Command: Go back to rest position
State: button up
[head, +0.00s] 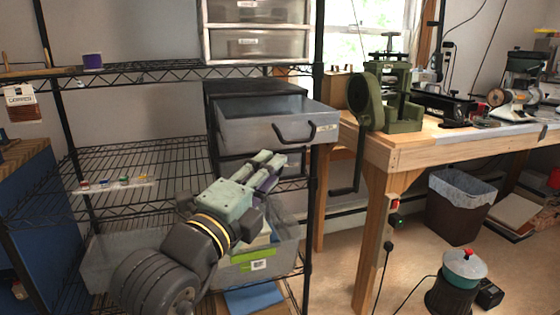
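My gripper (268,165) is in the middle of the head view, at the end of my arm, which reaches up from the lower left. It is in front of the wire shelf, just below an open grey drawer (262,130) with a dark handle. The gripper's pale fingers point up and to the right. A purple patch shows at the fingers; I cannot tell whether it is part of the gripper or something else. The finger gap is too small to judge.
The black wire shelf (130,160) holds drawer units and a clear bin (283,240). A wooden workbench (420,152) with a green machine (385,95) stands at the right.

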jog(key=shift+s+a, duration=0.2)
jog(key=shift+s, duration=0.25)
